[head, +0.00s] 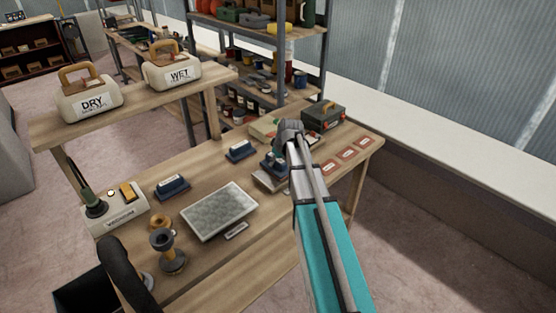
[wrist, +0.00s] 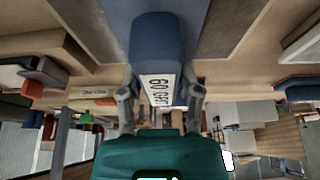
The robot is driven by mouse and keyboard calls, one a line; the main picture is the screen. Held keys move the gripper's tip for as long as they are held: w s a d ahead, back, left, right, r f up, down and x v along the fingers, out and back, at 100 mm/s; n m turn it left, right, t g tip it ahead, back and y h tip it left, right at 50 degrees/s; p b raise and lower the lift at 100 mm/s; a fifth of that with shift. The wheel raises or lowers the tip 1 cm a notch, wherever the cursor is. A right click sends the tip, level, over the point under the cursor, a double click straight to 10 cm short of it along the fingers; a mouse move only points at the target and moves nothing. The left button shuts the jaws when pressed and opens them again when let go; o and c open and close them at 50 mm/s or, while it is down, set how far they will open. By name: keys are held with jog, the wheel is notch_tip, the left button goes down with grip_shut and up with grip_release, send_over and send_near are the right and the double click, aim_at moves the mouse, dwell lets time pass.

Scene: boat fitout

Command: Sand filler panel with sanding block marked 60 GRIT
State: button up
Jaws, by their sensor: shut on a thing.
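My gripper (wrist: 160,95) is shut on a blue sanding block (wrist: 153,45), with one finger on each side of it. The block's white label reads 60 GRIT in the wrist view. In the head view my gripper (head: 275,160) is over the right part of the workbench, and my arm partly hides the held block (head: 267,166). I cannot tell whether the block touches anything below. The filler panel (head: 219,211), a grey mottled slab, lies flat on the bench to the left of my gripper and nearer the camera. A small plate (head: 237,231) lies by its front edge.
Two other blue blocks (head: 240,150) (head: 172,187) stand behind the panel. A vacuum unit (head: 116,218) and dark-topped stand (head: 168,250) are at left. Red cards (head: 330,167) and a toolbox (head: 323,116) are at right. DRY (head: 90,97) and WET (head: 172,73) containers sit on a raised shelf.

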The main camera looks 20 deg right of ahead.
jog(key=shift+s+a+r, duration=0.1)
jog(key=shift+s+a, duration=0.05)
jog(key=shift+a, duration=0.35)
jog(key=shift+s+a, duration=0.15)
jog(key=shift+a, duration=0.3)
jog(key=shift+a, duration=0.1)
jog(key=shift+s+a, duration=0.35)
jog(key=shift+a, duration=0.35)
jog(key=shift+s+a, duration=0.3)
jog(key=shift+a, duration=0.4)
jog(key=shift+a, duration=0.1)
jog(key=shift+s+a, duration=0.25)
jog(key=shift+a, duration=0.45)
jog(key=shift+s+a, duration=0.2)
jog(key=shift+a, duration=0.45)
